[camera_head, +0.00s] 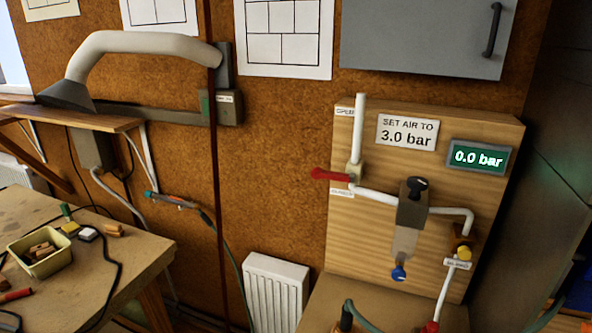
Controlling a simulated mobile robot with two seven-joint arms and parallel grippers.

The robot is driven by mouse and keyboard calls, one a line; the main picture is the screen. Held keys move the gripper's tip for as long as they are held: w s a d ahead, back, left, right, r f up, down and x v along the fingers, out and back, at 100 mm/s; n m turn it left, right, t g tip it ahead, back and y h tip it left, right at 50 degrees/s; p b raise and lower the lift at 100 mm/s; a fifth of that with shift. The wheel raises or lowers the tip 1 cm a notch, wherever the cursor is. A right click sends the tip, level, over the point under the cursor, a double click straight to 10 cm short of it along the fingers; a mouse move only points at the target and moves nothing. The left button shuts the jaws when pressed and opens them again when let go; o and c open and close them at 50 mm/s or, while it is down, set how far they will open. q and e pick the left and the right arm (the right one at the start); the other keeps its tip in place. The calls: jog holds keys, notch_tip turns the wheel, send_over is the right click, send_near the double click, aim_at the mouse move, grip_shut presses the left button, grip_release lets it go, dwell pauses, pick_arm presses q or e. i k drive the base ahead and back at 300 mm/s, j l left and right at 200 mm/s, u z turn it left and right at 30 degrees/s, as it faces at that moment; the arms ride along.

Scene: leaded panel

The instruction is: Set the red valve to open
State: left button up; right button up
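The red valve (330,175) is a red lever on the white pipe at the left side of a wooden panel (375,240). Its handle points left, across the upright pipe (359,125). A small label (345,112) sits above it at the panel's edge, and another label (341,193) sits just below the lever; their words are too small to read surely. Neither of my grippers shows in the head view.
A sign (407,133) reads "SET AIR TO 3.0 bar" and a green display (478,157) reads 0.0 bar. A grey regulator (409,220), a yellow knob (463,253) and a blue knob (398,273) are right of the lever. A workbench (120,265) stands left.

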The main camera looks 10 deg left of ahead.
aim_at(317, 173)
jog(key=i+j+z, duration=0.1)
jog(key=j+z, duration=0.3)
jog(key=j, duration=0.2)
jog(key=j+z, duration=0.35)
jog(key=j, duration=0.25)
jog(key=i+j+z, duration=0.15)
jog(key=j+z, duration=0.55)
jog(key=j, duration=0.25)
jog(key=i, duration=0.05)
